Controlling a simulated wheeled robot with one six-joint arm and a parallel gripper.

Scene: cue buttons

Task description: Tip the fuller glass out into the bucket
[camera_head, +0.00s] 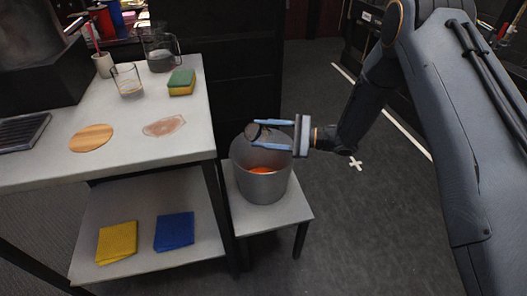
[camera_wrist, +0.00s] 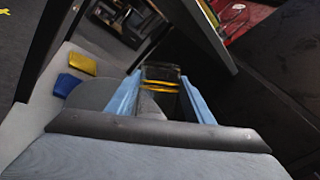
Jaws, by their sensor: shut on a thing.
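My gripper (camera_head: 268,136) is shut on a glass (camera_head: 256,132) and holds it over the mouth of the grey bucket (camera_head: 262,189). The held glass looks tipped over, but its exact tilt and contents are hard to make out. In the wrist view the glass (camera_wrist: 161,76) sits between the two blue fingers, with yellow bands showing. Orange-red matter shows inside the bucket. Another glass (camera_head: 128,81) stands upright on the white table, with a little pale content low in it.
The bucket stands on a low stool (camera_head: 298,208) beside the table (camera_head: 110,160). A jug (camera_head: 160,50), a sponge (camera_head: 181,82), a round wooden mat (camera_head: 91,138) and a pinkish patch (camera_head: 164,126) are on the tabletop. Yellow (camera_head: 117,242) and blue (camera_head: 174,232) cloths lie on the shelf below.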

